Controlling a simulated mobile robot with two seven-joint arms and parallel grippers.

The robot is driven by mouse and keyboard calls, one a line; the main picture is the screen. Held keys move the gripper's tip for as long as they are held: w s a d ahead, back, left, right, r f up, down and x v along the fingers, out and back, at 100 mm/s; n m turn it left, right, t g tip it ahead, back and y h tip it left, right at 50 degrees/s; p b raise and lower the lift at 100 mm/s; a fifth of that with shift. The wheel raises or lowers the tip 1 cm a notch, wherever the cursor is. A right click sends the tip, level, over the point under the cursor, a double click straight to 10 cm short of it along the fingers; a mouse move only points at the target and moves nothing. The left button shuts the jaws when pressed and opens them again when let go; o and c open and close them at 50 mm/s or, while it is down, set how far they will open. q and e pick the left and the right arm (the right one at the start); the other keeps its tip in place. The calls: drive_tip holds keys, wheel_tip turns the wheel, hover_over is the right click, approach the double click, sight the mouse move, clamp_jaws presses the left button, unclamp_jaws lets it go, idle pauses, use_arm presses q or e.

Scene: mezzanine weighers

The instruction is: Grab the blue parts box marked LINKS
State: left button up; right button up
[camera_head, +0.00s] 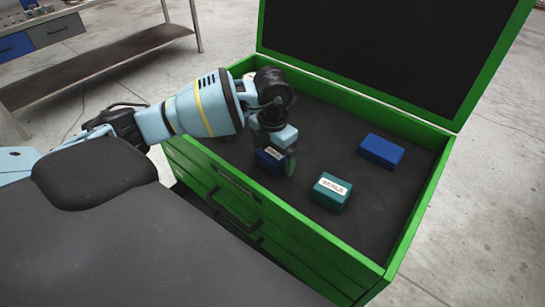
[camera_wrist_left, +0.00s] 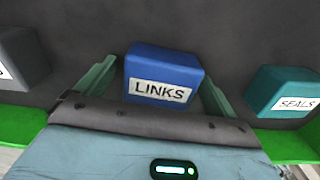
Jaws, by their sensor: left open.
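The blue parts box marked LINKS (camera_wrist_left: 160,68) stands on the dark floor of the green chest, its label facing my wrist camera. In the head view the same box (camera_head: 269,160) is partly covered by my gripper. My left gripper (camera_wrist_left: 158,80) is open, with one finger on each side of the box. In the head view the left gripper (camera_head: 277,150) reaches down over the box inside the chest. I cannot tell whether the fingers touch it. My right gripper is in neither view.
A teal box marked SEALS (camera_head: 331,192) and another blue box (camera_head: 380,151) stand to the right in the green chest (camera_head: 408,226). A grey box (camera_wrist_left: 22,58) is left of LINKS in the wrist view. The raised lid (camera_head: 365,45) stands behind. A workbench (camera_head: 95,62) is at back left.

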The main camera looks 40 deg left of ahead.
sight(273, 151)
use_arm(q)
drive_tip(key=c, duration=1.1)
drive_tip(key=shift+r, duration=0.1)
drive_tip(key=shift+c, duration=0.2)
wheel_tip(273, 151, up, 10)
